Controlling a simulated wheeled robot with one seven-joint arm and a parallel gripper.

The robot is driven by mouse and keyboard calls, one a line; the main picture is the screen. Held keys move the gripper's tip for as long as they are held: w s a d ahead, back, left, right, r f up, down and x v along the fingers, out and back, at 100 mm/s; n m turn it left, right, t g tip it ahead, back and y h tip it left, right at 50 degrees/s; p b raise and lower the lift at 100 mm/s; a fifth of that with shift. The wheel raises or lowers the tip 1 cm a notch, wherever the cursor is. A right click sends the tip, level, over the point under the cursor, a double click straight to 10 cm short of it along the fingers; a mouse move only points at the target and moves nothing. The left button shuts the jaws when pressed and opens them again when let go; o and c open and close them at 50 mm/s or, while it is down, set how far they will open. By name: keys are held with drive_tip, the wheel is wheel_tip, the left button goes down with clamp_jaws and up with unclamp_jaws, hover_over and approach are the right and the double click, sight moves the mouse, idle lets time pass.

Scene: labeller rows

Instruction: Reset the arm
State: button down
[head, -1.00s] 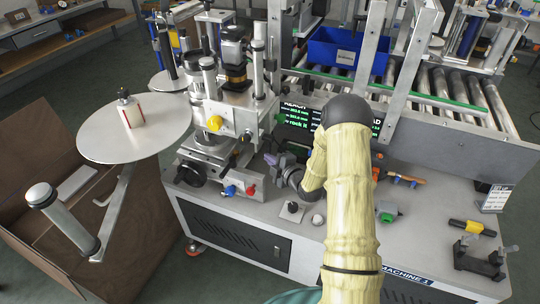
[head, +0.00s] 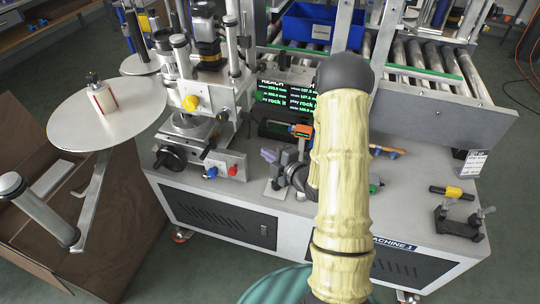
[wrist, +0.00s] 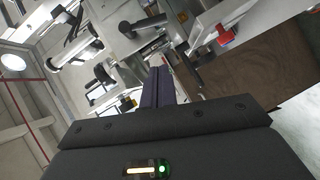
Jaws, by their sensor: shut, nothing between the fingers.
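My arm (head: 342,170), in a pale yellow sleeve with a black elbow, rises from the bottom of the head view and bends over the machine bench. My gripper (head: 268,156) shows left of the sleeve as small purple-grey fingers above the front part of the bench top. The sleeve hides part of the wrist and the bench behind it. In the wrist view, the gripper's two dark purple fingers (wrist: 158,80) lie side by side, shut with nothing between them.
The labelling machine (head: 205,95) with red and blue knobs stands left of my gripper. A text screen (head: 285,95) is behind it. A round plate (head: 105,120) holds a white roll on the left. A yellow-black tool (head: 452,192) and black bracket (head: 458,222) lie right. A conveyor runs behind.

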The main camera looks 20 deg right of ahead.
drive_tip(key=shift+s+d, duration=0.15)
drive_tip(key=shift+s, duration=0.1)
drive_tip(key=shift+r, duration=0.1)
drive_tip(key=s+a+r+m+g+h, duration=0.35)
drive_tip(key=s+m+g, duration=0.25)
drive_tip(key=s+m, duration=0.4)
drive_tip(key=s+a+r+m+g+h, duration=0.2)
drive_tip(key=s+r+m+g+h, duration=0.15)
drive_tip(key=s+m+g, duration=0.4)
wheel_tip(320, 180, up, 14)
drive_tip(key=s+m+t+y+p, duration=0.1)
drive_tip(key=p, duration=1.2)
drive_tip(key=shift+s+d+f, duration=0.15)
drive_tip(key=shift+s+f, duration=0.1)
drive_tip(key=shift+s, duration=0.05)
